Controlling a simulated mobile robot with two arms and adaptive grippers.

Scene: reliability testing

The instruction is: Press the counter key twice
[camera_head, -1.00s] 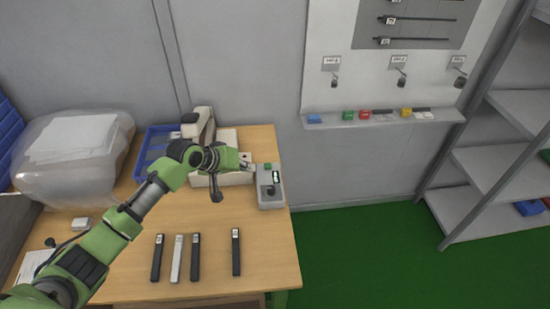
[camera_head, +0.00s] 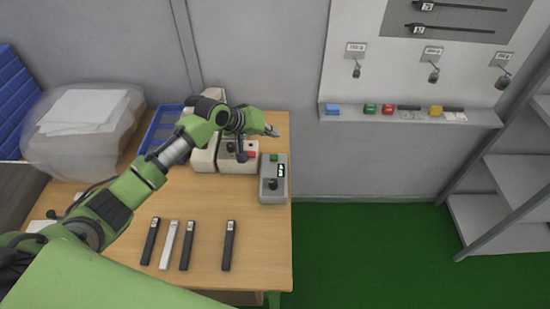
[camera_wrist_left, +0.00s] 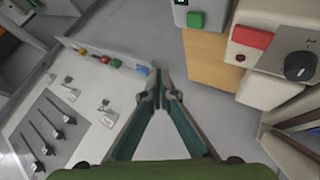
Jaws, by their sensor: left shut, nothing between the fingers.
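The counter (camera_head: 273,188) is a small grey box with a display, a dark knob and a green key (camera_head: 273,157), at the table's right edge. The green key also shows at the top of the left wrist view (camera_wrist_left: 195,20). My left gripper (camera_head: 272,131) is shut and empty. In the head view it appears just beyond the counter's far end, apart from the key. In the left wrist view its closed fingertips (camera_wrist_left: 158,72) point past the table edge, below and left of the key. My right gripper is in neither view.
A white machine with a red button (camera_wrist_left: 252,37) and a dial stands left of the counter. A blue crate (camera_head: 160,130) is behind my arm. Several dark and light bars lie on the table (camera_head: 205,274) in front. A wall shelf (camera_head: 380,122) holds small coloured items.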

